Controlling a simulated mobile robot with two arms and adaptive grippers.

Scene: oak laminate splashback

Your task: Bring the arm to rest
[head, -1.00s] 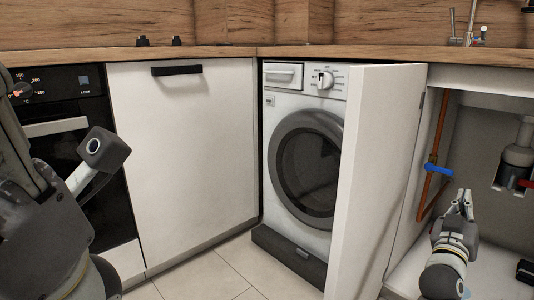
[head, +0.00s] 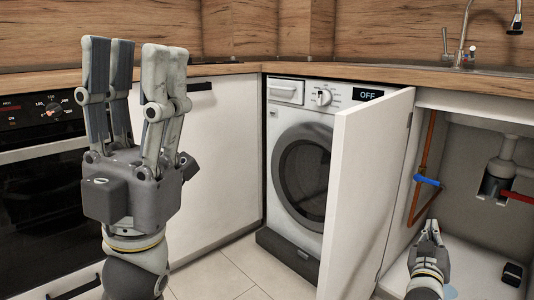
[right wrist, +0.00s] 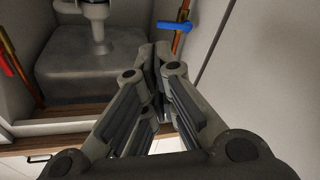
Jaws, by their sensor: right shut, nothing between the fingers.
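My left gripper (head: 138,60) stands upright at the left of the head view, its grey fingers pointing up in front of the oven and the white cabinet door. Its fingers are apart and hold nothing. My right gripper (head: 431,224) is low at the right, in front of the open sink cabinet, pointing into it. In the right wrist view its fingers (right wrist: 155,52) meet at the tips with nothing between them. Most of the right arm is out of view.
A white door (head: 365,190) stands open between the washing machine (head: 300,165) and the sink cabinet. A pipe with a blue valve handle (head: 427,181) runs inside the cabinet. An oven (head: 45,190) is at the left. Tiled floor (head: 215,280) shows in the middle.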

